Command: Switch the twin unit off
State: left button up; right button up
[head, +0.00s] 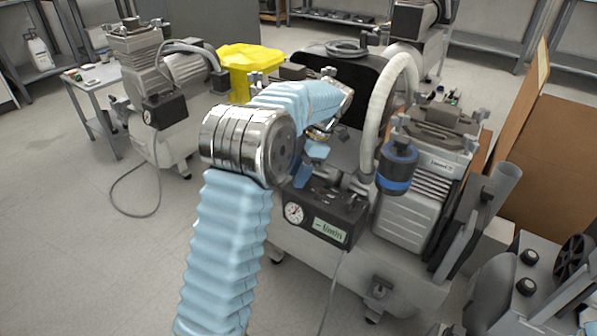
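A large compressor unit (405,225) stands at the centre right, with a ribbed grey motor, a pale hose and a blue-banded filter; I take it to be the twin unit. Its dark control box (325,212) carries a round gauge (294,213) and a small lit display (330,230). My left arm, in a pale blue sleeve, reaches over the unit. My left gripper (316,151) is just above and behind the control box, partly hidden by my arm. I cannot tell whether its fingers are open or touch anything. Any switch there is hidden or too small to make out. My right gripper is out of view.
Another compressor (165,95) with its own control box stands at the left, beside a small metal table (95,80). A yellow bin (245,68) is behind. A cardboard box (550,160) and grey equipment (530,285) crowd the right. The floor at the left front is clear.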

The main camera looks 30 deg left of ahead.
pick_arm(q)
jog(key=p+v, duration=0.4)
jog(key=v, duration=0.9)
jog(key=shift+w+r+p, duration=0.25)
jog(key=shift+r+p, duration=0.05)
jog(key=shift+d, duration=0.1)
jog(key=o, duration=0.4)
jog(key=shift+s+r, duration=0.1)
jog(key=shift+r, duration=0.15)
jog(key=shift+c, duration=0.2)
jog(key=shift+o, duration=1.1)
jog(key=r+m+p, duration=0.1)
jog(key=s+a+r+m+p, duration=0.1)
jog(key=p, duration=0.1)
jog(key=s+r+m+p, duration=0.1)
jog(key=shift+a+r+t, duration=0.25)
jog(key=shift+r+t, duration=0.05)
jog(key=shift+r, duration=0.05)
jog(key=s+d+f+m+t+b, duration=0.2)
jog(key=s+m+t+b, duration=0.15)
jog(key=m, duration=0.45)
jog(key=s+d+f+m+t+b, duration=0.1)
jog(key=s+f+m+t+b, duration=0.15)
jog(key=m+b, duration=0.35)
jog(key=shift+m+g, duration=0.3)
jog(key=shift+m, duration=0.2)
jog(key=x, duration=1.3)
jog(key=shift+w+a+f+b, duration=0.15)
jog(key=shift+w+a+b, duration=0.05)
jog(key=shift+w+b, duration=0.15)
